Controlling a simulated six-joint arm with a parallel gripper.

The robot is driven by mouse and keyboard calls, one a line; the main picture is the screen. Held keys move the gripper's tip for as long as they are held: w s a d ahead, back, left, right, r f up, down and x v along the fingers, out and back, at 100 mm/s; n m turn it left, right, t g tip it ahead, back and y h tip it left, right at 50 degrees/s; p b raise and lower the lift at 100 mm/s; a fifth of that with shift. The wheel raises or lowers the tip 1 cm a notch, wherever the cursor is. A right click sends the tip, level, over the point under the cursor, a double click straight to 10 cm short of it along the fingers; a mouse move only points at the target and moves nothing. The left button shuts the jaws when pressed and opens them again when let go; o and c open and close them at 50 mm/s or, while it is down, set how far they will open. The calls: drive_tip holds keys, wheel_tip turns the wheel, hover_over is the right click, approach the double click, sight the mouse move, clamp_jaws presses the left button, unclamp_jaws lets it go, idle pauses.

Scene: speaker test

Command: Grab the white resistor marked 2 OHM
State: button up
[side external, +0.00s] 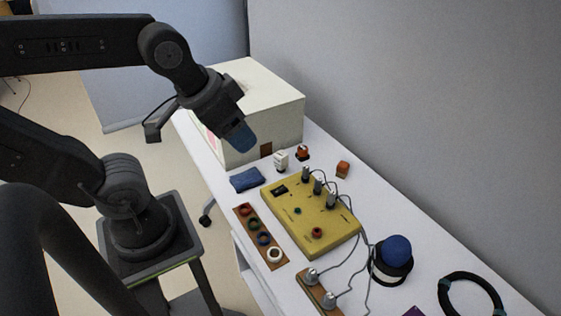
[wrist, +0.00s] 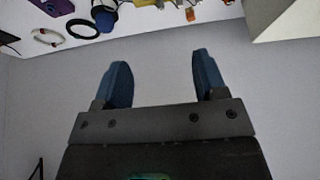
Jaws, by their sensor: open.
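A small white block (side external: 281,161), which looks like the white resistor, stands on the white table in front of the big pale box. Its marking is too small to read. My gripper (side external: 243,141) hangs in the air in front of the pale box, above and to the left of the white block in the side view, apart from it. In the wrist view my gripper (wrist: 160,68) has its two blue fingers spread with nothing between them. I cannot clearly make out the white block in the wrist view.
The pale box (side external: 262,105) stands behind. Two small orange parts (side external: 303,153) (side external: 343,169) sit nearby. A yellow panel (side external: 310,222) with wired plugs, a blue cloth (side external: 246,179), a ring board (side external: 259,238) and a blue-domed part (side external: 393,258) lie forward. A wall (side external: 430,110) runs along the right.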

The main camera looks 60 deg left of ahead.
drive_tip(key=shift+o, duration=0.3)
drive_tip(key=m+g+y, duration=0.4)
drive_tip(key=m+g, duration=0.3)
drive_tip(key=m, duration=0.8)
hover_over(283, 155)
drive_tip(key=d, duration=0.4)
wheel_tip(283, 155, down, 20)
drive_tip(key=x, duration=0.3)
drive_tip(key=w+x, duration=0.1)
drive_tip(key=x, duration=0.4)
drive_tip(key=shift+w+a+f, duration=0.15)
drive_tip(key=shift+f, duration=0.25)
drive_tip(key=shift+x, duration=2.9)
drive_tip(key=shift+w, duration=0.1)
drive_tip(key=shift+c, duration=0.2)
